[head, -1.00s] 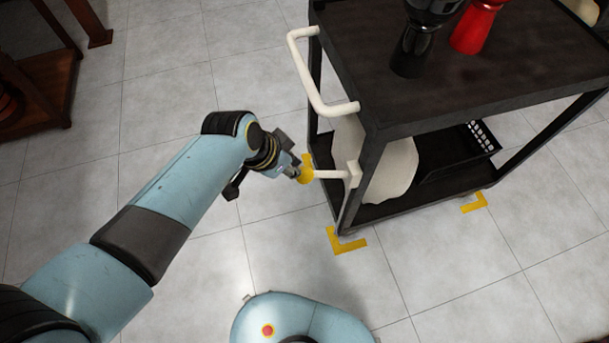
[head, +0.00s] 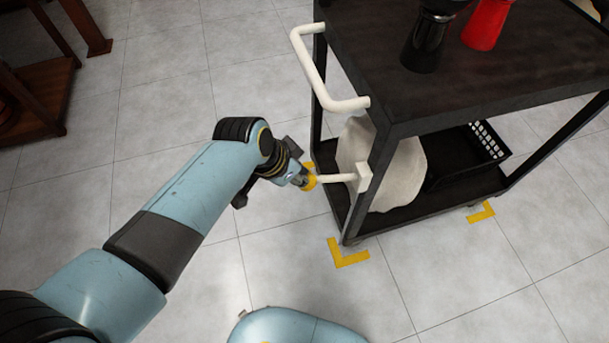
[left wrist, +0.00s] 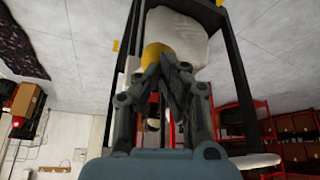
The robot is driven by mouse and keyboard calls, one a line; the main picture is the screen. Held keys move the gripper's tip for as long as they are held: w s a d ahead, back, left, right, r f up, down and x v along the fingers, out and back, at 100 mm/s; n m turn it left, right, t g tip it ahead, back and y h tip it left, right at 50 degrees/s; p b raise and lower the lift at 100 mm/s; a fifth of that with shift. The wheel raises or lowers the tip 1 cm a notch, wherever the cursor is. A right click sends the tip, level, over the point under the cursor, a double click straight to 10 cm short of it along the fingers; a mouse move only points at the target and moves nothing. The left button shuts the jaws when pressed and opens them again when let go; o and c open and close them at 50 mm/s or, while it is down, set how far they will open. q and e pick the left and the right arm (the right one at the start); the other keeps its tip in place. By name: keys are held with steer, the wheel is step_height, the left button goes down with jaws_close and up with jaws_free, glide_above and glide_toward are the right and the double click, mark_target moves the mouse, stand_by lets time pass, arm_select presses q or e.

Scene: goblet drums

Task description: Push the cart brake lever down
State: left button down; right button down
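The cart brake lever (head: 335,179) is a white rod with a yellow knob (head: 309,183), sticking out from a white bracket on the cart's (head: 372,190) near leg. It slopes slightly down toward the knob. My left gripper (head: 301,179) is at the knob and seems to touch it. In the left wrist view my left gripper's fingertips (left wrist: 168,62) are together, with the yellow knob (left wrist: 153,54) just beyond them and to the left. I see nothing held between them. The contact point is partly hidden by the fingers. My right gripper is not in view.
The cart's white push handle (head: 325,75) is above the lever. Black (head: 428,42) and red (head: 487,25) drums stand on its top. A pale sack (head: 405,175) and a black basket (head: 470,150) are on its lower shelf.

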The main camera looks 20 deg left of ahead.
arm_select(q)
step_height(320, 180, down, 4)
steer(key=shift+w+r+b, duration=0.1)
steer(key=shift+w+b, duration=0.05)
steer(key=shift+b, duration=1)
steer(key=shift+d+r, duration=0.1)
steer(key=s+a+p, duration=0.1)
steer(key=s+r+p, duration=0.1)
steer(key=p, duration=0.1)
steer(key=shift+s+a, duration=0.3)
steer(key=shift+a, duration=0.1)
steer(key=v, duration=1.2)
